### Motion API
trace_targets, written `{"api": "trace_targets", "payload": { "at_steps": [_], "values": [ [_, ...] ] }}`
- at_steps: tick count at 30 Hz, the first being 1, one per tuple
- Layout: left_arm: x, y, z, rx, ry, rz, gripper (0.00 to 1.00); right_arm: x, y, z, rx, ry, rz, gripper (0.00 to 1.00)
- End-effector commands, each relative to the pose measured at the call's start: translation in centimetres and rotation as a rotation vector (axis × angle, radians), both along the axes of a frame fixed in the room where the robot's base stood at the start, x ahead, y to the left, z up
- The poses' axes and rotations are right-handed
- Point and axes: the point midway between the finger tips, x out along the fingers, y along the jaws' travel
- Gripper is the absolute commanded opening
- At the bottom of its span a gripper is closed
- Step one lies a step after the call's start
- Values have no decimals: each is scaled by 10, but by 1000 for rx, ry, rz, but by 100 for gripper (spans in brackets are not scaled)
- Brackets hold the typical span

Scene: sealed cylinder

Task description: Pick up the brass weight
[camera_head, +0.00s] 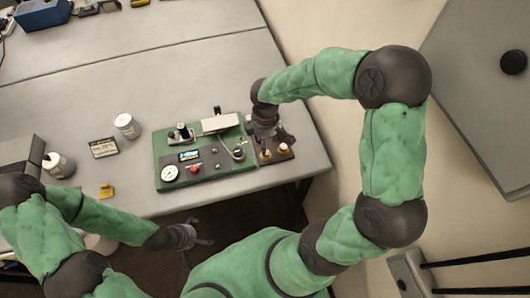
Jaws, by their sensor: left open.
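Two small brass-coloured pieces stand on a dark brown block (275,158) at the right end of the green board. One brass weight (265,154) is at the left, the other brass weight (283,147) at the right. My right gripper (266,138) is just above and behind them. Its fingers are dark and small, so I cannot tell whether they are open or touch a weight. My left gripper (203,236) is open and empty, in front of the table's near edge, well away from the weights.
The green board (220,171) carries a round gauge (170,174), a red knob (194,169), a small screen and a pale plate (220,122).

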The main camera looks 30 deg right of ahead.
Motion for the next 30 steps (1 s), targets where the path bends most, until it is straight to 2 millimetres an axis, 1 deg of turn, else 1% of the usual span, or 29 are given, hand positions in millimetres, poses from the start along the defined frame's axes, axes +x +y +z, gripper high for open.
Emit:
{"api": "trace_targets", "payload": {
  "at_steps": [1,8,10,15,18,21,26,27,28,29,30],
  "values": [
    [0,0,-2,0,0,0,100,0,0,-6,0,2,0,54],
    [1,0,-3,0,-1,0,100,-1,0,-16,1,0,-2,54],
    [1,0,-5,0,-1,0,100,-3,0,-23,1,2,-1,54],
    [1,0,-11,0,-1,0,100,-8,1,-47,2,2,-2,54],
    [1,0,-14,0,-1,0,100,-7,1,-60,2,2,-1,54],
    [1,0,-15,0,-1,0,100,-6,1,-64,2,-1,-1,54],
    [1,0,-14,0,-1,0,100,-6,1,-63,1,-2,-1,54],
    [1,0,-14,0,-1,0,100,-6,1,-63,2,-1,-1,49],
    [1,0,-14,0,-1,0,100,-6,1,-63,2,-1,-1,40],
    [1,0,-14,0,-1,0,100,-6,1,-63,2,-1,-1,32],
    [1,0,-14,0,-1,0,100,-6,1,-63,2,-1,-1,20]
  ]
}}
